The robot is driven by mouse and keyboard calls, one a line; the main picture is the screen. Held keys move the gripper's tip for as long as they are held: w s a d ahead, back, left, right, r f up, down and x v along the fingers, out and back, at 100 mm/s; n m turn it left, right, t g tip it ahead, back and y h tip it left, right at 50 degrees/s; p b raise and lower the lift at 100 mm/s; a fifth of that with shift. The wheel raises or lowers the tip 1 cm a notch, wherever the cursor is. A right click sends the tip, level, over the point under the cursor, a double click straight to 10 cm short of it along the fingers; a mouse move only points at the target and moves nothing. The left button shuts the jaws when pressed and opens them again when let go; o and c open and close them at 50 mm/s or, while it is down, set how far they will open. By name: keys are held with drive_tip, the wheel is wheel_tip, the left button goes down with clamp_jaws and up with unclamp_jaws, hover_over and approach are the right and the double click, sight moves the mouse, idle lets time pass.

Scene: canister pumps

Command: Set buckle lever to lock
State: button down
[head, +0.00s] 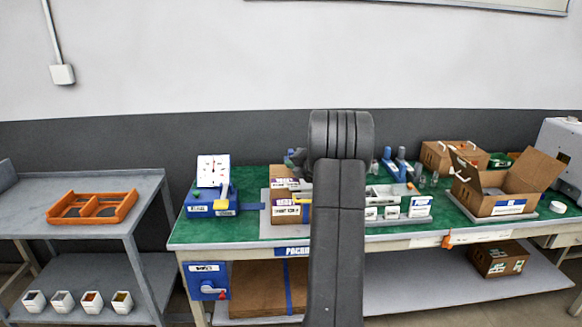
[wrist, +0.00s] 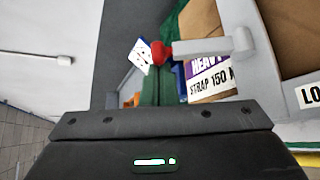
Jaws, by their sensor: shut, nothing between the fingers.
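In the head view my arm hides most of the packing station around the labelled box (head: 285,206).
A blue gauge unit (head: 208,203) stands at the bench's left end. A blue box with a handle (head: 208,282) hangs below it. An open carton (head: 505,190) stands on the right. A side table holds an orange tray (head: 92,207).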

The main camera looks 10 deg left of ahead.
drive_tip(key=shift+w+d+r+y, duration=0.1)
drive_tip(key=shift+d+y, duration=0.15)
drive_tip(key=shift+y, duration=0.05)
drive_tip(key=shift+w+d+r+m+y+b, duration=0.2)
drive_tip(key=shift+d+m+y+b, duration=0.25)
drive_tip(key=shift+m+b, duration=0.3)
drive_tip(key=d+m+y+b, duration=0.1)
drive_tip(key=b, duration=0.1)
drive_tip(key=d+m+t+b, duration=0.1)
drive_tip(key=shift+w+d+r+y+b, duration=0.1)
drive_tip(key=shift+w+r+y+b, duration=0.05)
drive_tip(key=shift+w+y+b, duration=0.15)
drive_tip(key=d+m+b, duration=0.1)
drive_tip(key=b, duration=0.1)
drive_tip(key=d+m+t+y+b, duration=0.1)
drive_tip(key=m+b, duration=0.1)
drive_tip(key=d+m+t+y+b, duration=0.1)
drive_tip(key=b, duration=0.1)
drive_tip(key=shift+w, duration=0.35)
drive_tip(key=m+t+b, duration=0.1)
drive_tip(key=d+m+t+b, duration=0.1)
drive_tip(key=m+b, duration=0.1)
drive_tip(key=d+m+b, duration=0.1)
drive_tip(key=shift+w+d+t+y, duration=0.1)
drive_tip(key=shift+w+t+y, duration=0.2)
drive_tip(key=shift+t, duration=0.1)
drive_tip(key=shift+m, duration=0.25)
